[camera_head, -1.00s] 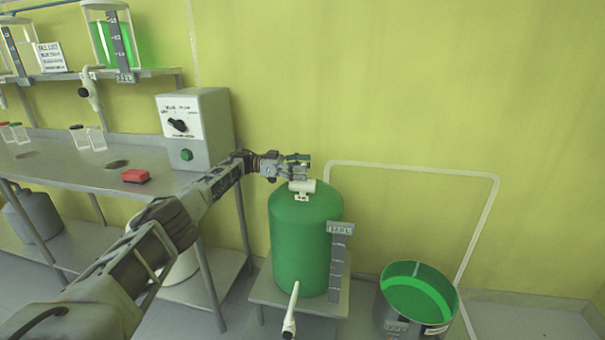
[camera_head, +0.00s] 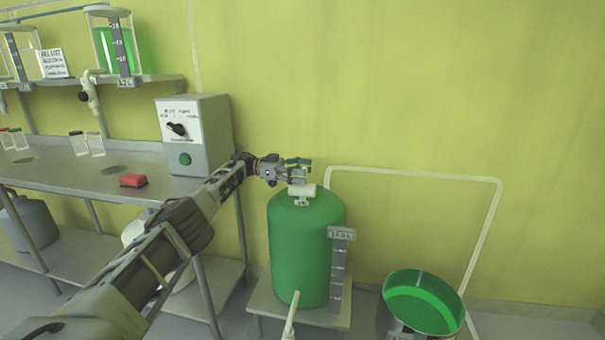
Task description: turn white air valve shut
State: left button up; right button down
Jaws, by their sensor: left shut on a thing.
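The white air valve (camera_head: 302,191) sits on top of the green reactor vessel (camera_head: 305,250), in the middle of the view. My left gripper (camera_head: 297,171) is just above the white valve body, reaching in from the left. It is shut on the valve's upper part, which the fingers mostly hide. A small green piece shows at the fingertips. The exact angle of the valve's handle cannot be made out. My right gripper is not in view.
The vessel stands on a small metal stand (camera_head: 262,303) beside a volume scale (camera_head: 338,268). A bucket with green inside (camera_head: 423,302) is at the right.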

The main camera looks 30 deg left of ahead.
pick_arm(q)
jog(key=shift+r, duration=0.1)
jog(key=o, duration=1)
jog(key=shift+r, duration=4.9)
